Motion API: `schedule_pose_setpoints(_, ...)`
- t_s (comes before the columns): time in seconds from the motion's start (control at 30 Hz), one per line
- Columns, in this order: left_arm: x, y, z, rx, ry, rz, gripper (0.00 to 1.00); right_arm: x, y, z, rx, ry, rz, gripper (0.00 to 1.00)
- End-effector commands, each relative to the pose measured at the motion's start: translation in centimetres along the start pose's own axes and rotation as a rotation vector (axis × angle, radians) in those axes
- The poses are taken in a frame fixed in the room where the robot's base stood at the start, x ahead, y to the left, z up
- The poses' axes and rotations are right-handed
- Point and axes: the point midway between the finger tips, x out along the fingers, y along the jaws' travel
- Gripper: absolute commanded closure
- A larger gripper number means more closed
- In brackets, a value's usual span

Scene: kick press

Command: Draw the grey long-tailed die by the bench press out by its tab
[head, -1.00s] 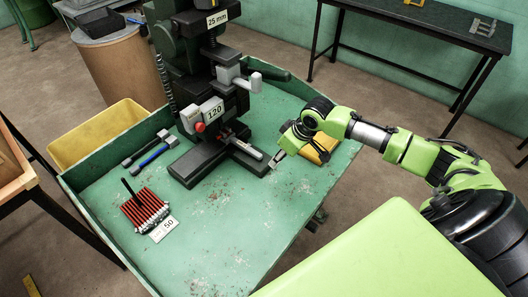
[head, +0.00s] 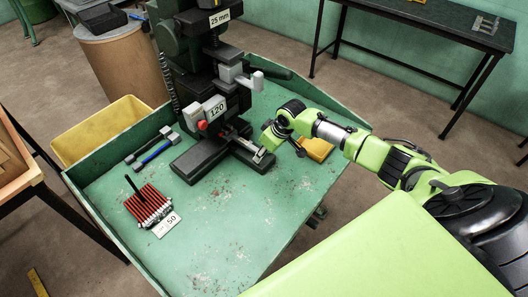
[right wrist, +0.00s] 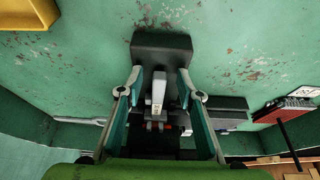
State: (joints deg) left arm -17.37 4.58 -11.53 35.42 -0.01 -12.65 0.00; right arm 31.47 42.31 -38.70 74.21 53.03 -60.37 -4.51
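The bench press (head: 205,85) stands on the green bench with its dark base toward the front. The grey long-tailed die (head: 243,143) lies low in the press, its light tail pointing out to the front right. In the right wrist view the die's tail (right wrist: 158,88) shows between my fingers, with small red parts by its inner end. My right gripper (head: 268,148) is at the tail's outer end. In the right wrist view my right gripper (right wrist: 159,82) is open, one finger on each side of the tail with gaps. My left gripper is out of view.
A red-striped rack (head: 150,204) with a 50 card (head: 166,224) stands at the bench's left. Blue-handled and black-handled tools (head: 153,152) lie behind it. The bench front is clear.

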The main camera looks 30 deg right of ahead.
Motion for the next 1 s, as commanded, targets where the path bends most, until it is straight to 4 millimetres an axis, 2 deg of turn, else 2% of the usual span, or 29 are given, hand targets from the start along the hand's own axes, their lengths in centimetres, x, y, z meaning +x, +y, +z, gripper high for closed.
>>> schedule_pose_setpoints(0.03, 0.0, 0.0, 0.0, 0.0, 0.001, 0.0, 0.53, 0.0, 0.0, 0.0, 0.0, 0.0, 0.0, 0.77)
schedule_pose_setpoints(0.1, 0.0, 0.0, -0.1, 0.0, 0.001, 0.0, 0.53, 0.0, 0.0, 0.0, 0.0, 0.0, 0.0, 0.95)
schedule_pose_setpoints(0.13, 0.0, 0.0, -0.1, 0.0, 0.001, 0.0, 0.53, 0.0, 0.0, 0.0, 0.0, 0.0, 0.0, 1.0)
schedule_pose_setpoints(0.43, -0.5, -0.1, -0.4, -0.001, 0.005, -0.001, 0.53, -0.4, 0.1, 0.3, 0.001, -0.001, 0.001, 1.0)
schedule_pose_setpoints(1.0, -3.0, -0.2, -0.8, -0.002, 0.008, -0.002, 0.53, -1.5, 0.1, 3.0, 0.0, -0.002, 0.001, 1.0)
